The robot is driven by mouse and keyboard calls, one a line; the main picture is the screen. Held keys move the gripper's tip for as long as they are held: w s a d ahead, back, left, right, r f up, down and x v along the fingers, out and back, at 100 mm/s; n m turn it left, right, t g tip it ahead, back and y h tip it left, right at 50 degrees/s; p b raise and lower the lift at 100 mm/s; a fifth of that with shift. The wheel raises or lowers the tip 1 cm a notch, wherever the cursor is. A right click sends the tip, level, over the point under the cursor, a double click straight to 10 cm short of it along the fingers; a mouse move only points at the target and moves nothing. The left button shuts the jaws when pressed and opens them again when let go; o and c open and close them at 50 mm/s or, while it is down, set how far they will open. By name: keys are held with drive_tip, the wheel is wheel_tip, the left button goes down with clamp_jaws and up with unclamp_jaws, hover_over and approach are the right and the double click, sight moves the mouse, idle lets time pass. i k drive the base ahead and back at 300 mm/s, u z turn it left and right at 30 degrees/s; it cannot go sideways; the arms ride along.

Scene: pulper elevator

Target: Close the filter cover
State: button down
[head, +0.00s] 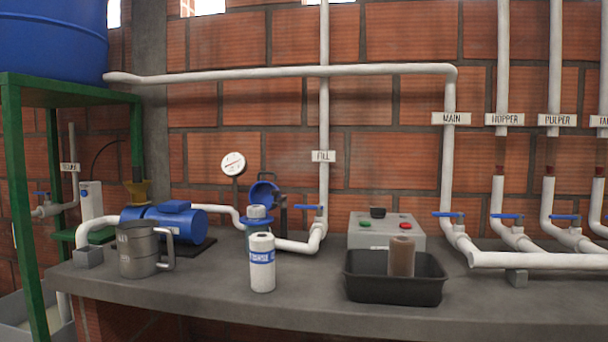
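The filter cover (264,193) looks like a blue round cap tipped up and open, with its hollow side showing, on a dark upright bracket behind the filter. The filter housing (257,224) stands below and in front of it, with a blue rim and a pale cylindrical top sticking up. Its lower part is mostly hidden behind a white cartridge (262,264) with a blue label that stands upright on the counter. My gripper is not in view.
A black tray (396,291) with a brown cartridge (401,256) stands to the right, before a grey control box (386,231). A metal jug (140,250) and blue pump (168,222) stand left. White pipes with blue valve handles line the right. Bare counter (318,275) lies between cartridge and tray.

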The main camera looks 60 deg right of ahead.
sight(260, 193)
drive_tip(key=z, duration=1.55)
